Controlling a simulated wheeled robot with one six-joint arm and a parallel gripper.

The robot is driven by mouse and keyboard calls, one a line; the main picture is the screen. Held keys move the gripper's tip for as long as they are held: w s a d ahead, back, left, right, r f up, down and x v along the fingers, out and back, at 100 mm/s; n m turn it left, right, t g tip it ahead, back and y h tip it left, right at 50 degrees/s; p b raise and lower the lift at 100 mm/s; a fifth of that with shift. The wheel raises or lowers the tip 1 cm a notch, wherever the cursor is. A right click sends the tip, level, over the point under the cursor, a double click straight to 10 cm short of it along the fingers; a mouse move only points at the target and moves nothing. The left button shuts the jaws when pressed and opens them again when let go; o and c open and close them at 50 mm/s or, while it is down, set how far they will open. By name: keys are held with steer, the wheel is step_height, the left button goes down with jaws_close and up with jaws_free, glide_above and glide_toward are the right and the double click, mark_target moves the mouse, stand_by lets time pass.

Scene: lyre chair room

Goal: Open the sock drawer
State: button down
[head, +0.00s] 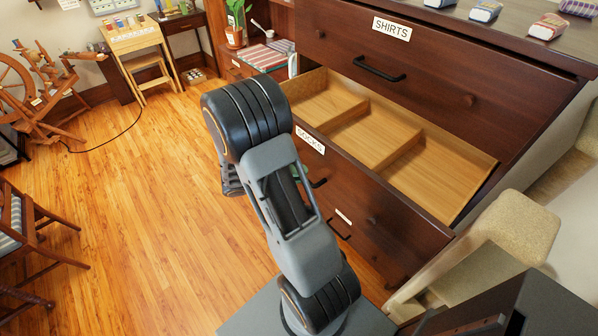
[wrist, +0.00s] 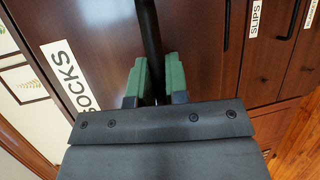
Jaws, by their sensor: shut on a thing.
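The sock drawer (head: 405,205) stands pulled out of the dark wooden dresser in the head view. Its pale wooden inside is divided into compartments and looks empty. A white SOCKS label (head: 310,140) is on its front, and shows large in the wrist view (wrist: 72,75). In the wrist view my gripper (wrist: 155,80) has its two green fingers on either side of the dark bar handle (wrist: 149,35), shut on it. In the head view my arm hides most of the gripper, with only a bit of green showing beside the handle (head: 319,183).
The SHIRTS drawer (head: 440,75) above is shut. The SLIPS drawer front (wrist: 254,20) is below the sock drawer. Small boxes (head: 486,10) stand on the dresser top. A beige carpeted piece (head: 520,225) stands at the right.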

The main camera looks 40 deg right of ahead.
steer(key=c, duration=1.1)
jaws_free()
steer(key=shift+a, duration=0.1)
steer(key=b+v, duration=0.2)
steer(key=v, duration=1.1)
steer(key=shift+w+a, duration=0.2)
steer(key=shift+a, duration=0.05)
